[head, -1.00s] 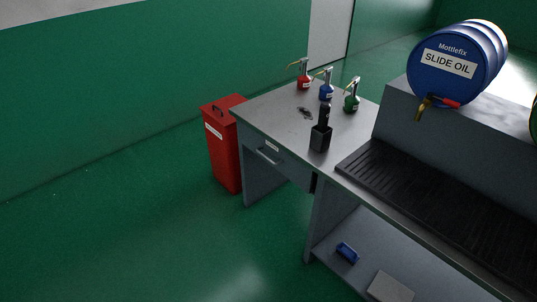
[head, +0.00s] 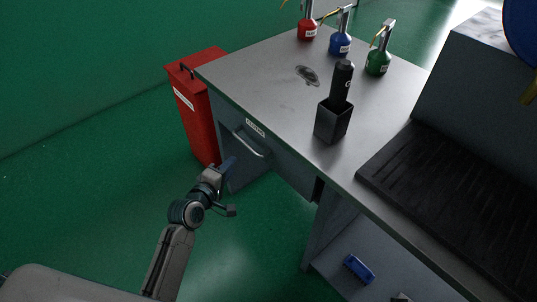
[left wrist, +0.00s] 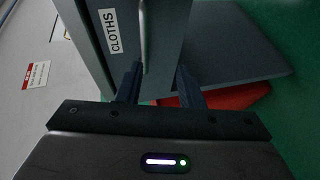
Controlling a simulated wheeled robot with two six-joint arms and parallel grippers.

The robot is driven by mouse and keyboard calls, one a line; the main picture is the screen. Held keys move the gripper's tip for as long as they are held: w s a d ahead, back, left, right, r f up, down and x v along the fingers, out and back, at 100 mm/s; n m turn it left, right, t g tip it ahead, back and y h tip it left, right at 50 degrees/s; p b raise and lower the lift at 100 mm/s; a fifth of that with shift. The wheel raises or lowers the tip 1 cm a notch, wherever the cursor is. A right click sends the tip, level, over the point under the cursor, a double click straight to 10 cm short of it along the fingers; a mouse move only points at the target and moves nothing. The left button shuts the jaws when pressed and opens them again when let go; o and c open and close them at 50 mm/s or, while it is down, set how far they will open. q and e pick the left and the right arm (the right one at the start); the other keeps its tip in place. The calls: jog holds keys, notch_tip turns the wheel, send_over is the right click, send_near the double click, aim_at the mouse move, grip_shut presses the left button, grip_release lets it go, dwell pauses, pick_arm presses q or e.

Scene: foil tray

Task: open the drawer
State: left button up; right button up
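The grey drawer (head: 272,158) sits under the bench top and looks shut. Its front carries a small label and a pale bar handle (head: 249,143). In the left wrist view the label (left wrist: 113,31) reads CLOTHS, and the handle (left wrist: 146,40) shows beside it, ahead of the fingers. My left gripper (head: 230,187) is open and empty, below and slightly left of the handle in the head view. Its two dark fingers (left wrist: 158,78) are apart in the left wrist view. I cannot see them touching the handle. My right gripper is out of view.
A red bin (head: 195,112) stands at the bench's left end, close to the drawer. On the bench top (head: 260,75) are a black holder (head: 333,122) with a dark tool, a dark stain and red, blue and green bottles. Green floor is clear in front.

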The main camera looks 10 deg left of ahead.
aim_at(247, 144)
pick_arm(q)
jog(key=x, duration=0.3)
jog(key=r+x, duration=0.1)
jog(key=x, duration=0.3)
jog(key=r+b+x, duration=0.1)
jog(key=x, duration=0.2)
jog(key=shift+w+d, duration=0.35)
jog(key=shift+w, duration=0.05)
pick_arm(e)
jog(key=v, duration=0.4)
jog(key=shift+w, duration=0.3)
pick_arm(q)
grip_shut()
